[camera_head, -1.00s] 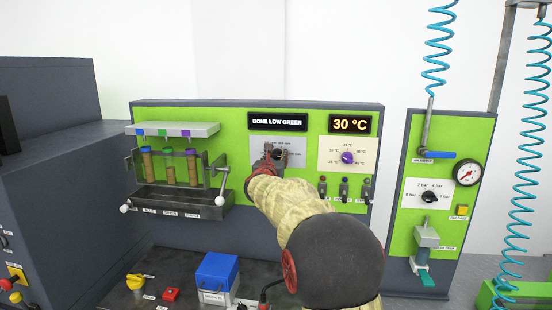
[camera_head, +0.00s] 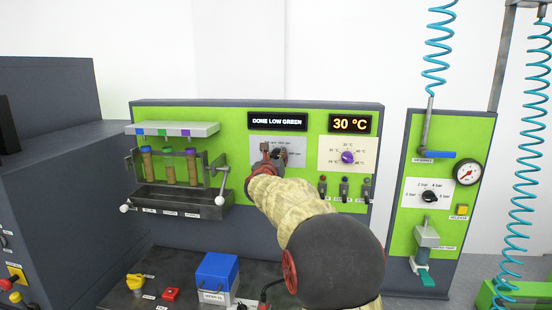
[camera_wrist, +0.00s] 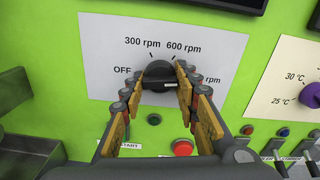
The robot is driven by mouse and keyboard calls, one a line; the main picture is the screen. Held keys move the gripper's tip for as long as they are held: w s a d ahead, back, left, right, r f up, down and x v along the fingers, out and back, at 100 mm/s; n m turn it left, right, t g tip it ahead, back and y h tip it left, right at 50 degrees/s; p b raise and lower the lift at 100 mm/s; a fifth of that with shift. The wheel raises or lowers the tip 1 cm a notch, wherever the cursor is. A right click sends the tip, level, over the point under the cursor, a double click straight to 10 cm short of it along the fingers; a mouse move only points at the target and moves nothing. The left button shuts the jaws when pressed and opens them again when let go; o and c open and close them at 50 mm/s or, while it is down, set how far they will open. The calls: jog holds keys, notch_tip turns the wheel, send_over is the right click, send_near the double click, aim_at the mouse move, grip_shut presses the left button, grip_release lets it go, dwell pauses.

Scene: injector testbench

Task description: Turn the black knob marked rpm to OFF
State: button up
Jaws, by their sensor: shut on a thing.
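The black rpm knob (camera_wrist: 157,75) sits on a pale dial plate (camera_wrist: 110,50) marked OFF, 300 rpm, 600 rpm and a partly hidden rpm mark at the right. Its light pointer line lies to the right, towards that partly hidden mark, away from OFF at the left. My gripper (camera_wrist: 158,84) is shut on the knob, with one finger at its left and one at its right. In the head view my gripper (camera_head: 273,154) is at the dial plate (camera_head: 290,143) and covers much of it.
A purple temperature knob (camera_head: 347,157) and several toggle switches (camera_head: 344,186) are close at the right. The injector rack (camera_head: 180,199) stands at the left.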

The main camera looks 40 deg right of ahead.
jog(key=n, duration=0.4)
jog(key=n+p, duration=0.2)
jog(key=n, duration=0.3)
jog(key=shift+r, duration=0.1)
jog(key=n+p, duration=0.2)
jog(key=n, duration=0.2)
jog(key=shift+n, duration=0.3)
jog(key=n+p, duration=0.2)
jog(key=n, duration=0.2)
jog(key=shift+p, duration=0.3)
jog(key=n+p, duration=0.2)
jog(key=n, duration=0.2)
jog(key=shift+r, duration=0.1)
jog(key=n+p, duration=0.3)
jog(key=n, duration=0.1)
jog(key=shift+n, duration=0.3)
jog(key=n+p, duration=0.3)
jog(key=n, duration=0.1)
jog(key=shift+n+p, duration=1)
jog(key=shift+n, duration=0.9)
jog(key=shift+f, duration=0.2)
